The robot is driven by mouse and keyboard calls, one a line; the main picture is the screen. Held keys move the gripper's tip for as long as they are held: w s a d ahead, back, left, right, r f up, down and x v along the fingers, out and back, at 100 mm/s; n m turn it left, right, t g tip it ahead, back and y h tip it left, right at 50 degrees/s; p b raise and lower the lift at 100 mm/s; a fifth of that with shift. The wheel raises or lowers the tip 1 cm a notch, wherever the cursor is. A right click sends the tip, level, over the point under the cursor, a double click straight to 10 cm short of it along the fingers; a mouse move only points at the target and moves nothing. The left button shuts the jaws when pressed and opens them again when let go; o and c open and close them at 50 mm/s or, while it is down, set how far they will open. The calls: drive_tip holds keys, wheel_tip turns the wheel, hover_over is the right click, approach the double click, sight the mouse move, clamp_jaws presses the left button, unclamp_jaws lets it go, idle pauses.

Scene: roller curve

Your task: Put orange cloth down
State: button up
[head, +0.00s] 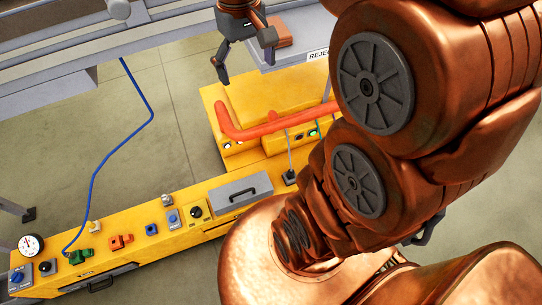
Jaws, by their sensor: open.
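A rust-orange folded piece, which looks like the orange cloth (284,30), lies on a grey surface (291,54) labelled with letters starting "REJE". My gripper (246,62) is at the top of the head view, just left of the cloth in the picture. Its dark fingers are spread and I see nothing between them. One finger overlaps the cloth's left edge in the picture. I cannot tell whether it touches the cloth. The upper part of my gripper is cut off by the frame.
A long yellow unit (143,250) with knobs and a gauge (31,245) runs below. A thick orange bar (262,130) stands over its raised part. A blue hose (110,150) hangs at the left. Grey rails (150,33) cross the top left. My copper arm hides the right side.

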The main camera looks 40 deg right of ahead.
drive_tip(key=s+a+f, duration=0.3)
drive_tip(key=s+f, duration=0.1)
drive_tip(key=s, duration=0.3)
drive_tip(key=s+a+f+n, duration=0.1)
drive_tip(key=s+a+f, duration=0.2)
drive_tip(key=s, duration=0.5)
drive_tip(key=shift+s+f+g, duration=0.15)
drive_tip(key=shift+f+g, duration=0.25)
drive_tip(key=shift+f, duration=0.4)
drive_tip(key=shift+o, duration=0.5)
drive_tip(key=shift+r+p, duration=0.85)
drive_tip(key=shift+f, duration=0.15)
drive_tip(key=shift+c, duration=0.4)
